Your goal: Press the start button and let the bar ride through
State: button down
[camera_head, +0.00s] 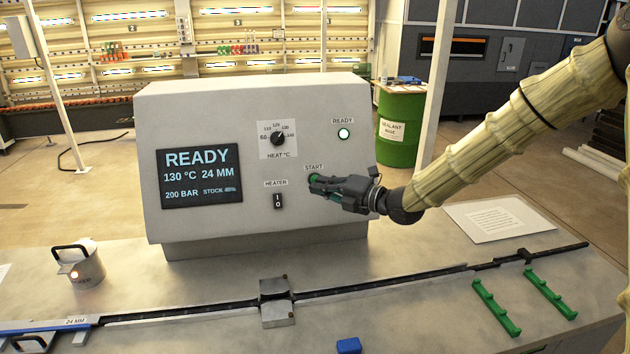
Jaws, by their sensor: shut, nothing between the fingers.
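The control box (240,120) stands on the bench. Its screen (200,176) reads READY, 130 °C, 24 MM and 200 BAR. The green start button (314,178), under the START label, is largely covered by my gripper. My gripper (318,184) is shut with nothing held, its fingertips at the button; I cannot tell whether they touch or press it. The long dark bar track (380,288) runs across the bench through a metal block (276,303). At the left end lies a blue piece marked 24 MM (45,327). The READY lamp (344,133) is lit white.
A heater switch (278,201) and heat dial (277,138) are left of my gripper. A metal pot (80,268) stands at left. Two green racks (497,307) and a blue block (348,346) lie in front. A paper sheet (499,219) lies at right, below my arm.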

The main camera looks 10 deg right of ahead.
jog(key=w+f+b, duration=0.1)
jog(key=w+f, duration=0.2)
jog(key=w, duration=0.3)
jog(key=shift+w, duration=0.2)
jog(key=shift+d, duration=0.1)
dwell(0.3)
jog(key=shift+w+f+b, duration=0.45)
jog(key=shift+w+b, duration=0.35)
jog(key=shift+b, duration=0.45)
dwell(1.7)
jog(key=shift+s, duration=0.1)
dwell(0.3)
jog(key=shift+s+r, duration=0.45)
jog(key=shift+s, duration=0.3)
